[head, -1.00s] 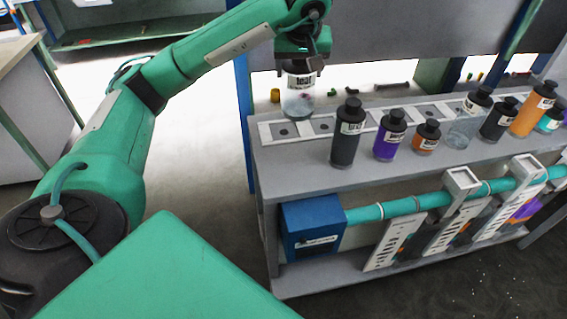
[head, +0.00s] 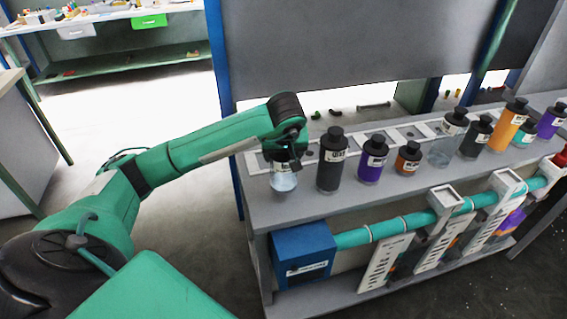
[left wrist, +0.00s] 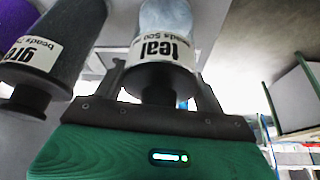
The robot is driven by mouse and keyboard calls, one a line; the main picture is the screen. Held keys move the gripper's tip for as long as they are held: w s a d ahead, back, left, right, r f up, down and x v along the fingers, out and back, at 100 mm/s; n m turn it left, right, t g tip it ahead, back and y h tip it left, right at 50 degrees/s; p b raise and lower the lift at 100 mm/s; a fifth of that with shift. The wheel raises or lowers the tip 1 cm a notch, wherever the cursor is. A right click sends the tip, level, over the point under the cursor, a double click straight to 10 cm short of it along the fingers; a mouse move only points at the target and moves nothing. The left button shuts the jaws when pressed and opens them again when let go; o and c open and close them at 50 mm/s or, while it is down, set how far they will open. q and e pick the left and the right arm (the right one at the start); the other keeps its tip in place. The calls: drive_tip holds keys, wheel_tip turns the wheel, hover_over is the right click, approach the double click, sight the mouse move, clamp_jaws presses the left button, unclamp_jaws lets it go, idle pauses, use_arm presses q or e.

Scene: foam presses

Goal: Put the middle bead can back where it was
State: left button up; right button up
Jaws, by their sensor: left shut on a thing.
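My left gripper (head: 286,158) is shut on a clear can with a black cap and pale contents (head: 283,181). In the left wrist view the label of this can (left wrist: 165,52) reads "teal" and "beads 500". The can is upright over the left end of the shelf top, just left of a dark grey can (head: 331,170). I cannot tell whether its base touches the shelf. The grey can also shows in the left wrist view (left wrist: 68,40), close beside the held one. My right gripper is not in view.
A pale strip with square places (head: 254,163) runs along the shelf top (head: 262,205) behind the cans. A purple can (head: 371,168), a small orange can (head: 407,162), a clear can (head: 441,153) and several others stand to the right. A blue box (head: 303,257) sits below.

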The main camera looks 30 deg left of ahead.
use_arm(q)
drive_tip(key=shift+f, duration=0.8)
wheel_tip(320, 180, down, 3)
drive_tip(key=shift+r+p, duration=0.1)
drive_tip(key=shift+p, duration=0.45)
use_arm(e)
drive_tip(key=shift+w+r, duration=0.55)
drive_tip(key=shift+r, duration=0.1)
use_arm(q)
drive_tip(key=shift+f, duration=0.3)
drive_tip(key=o, duration=1.7)
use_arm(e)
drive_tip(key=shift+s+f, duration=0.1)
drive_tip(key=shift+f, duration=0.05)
use_arm(q)
drive_tip(key=shift+r, duration=0.15)
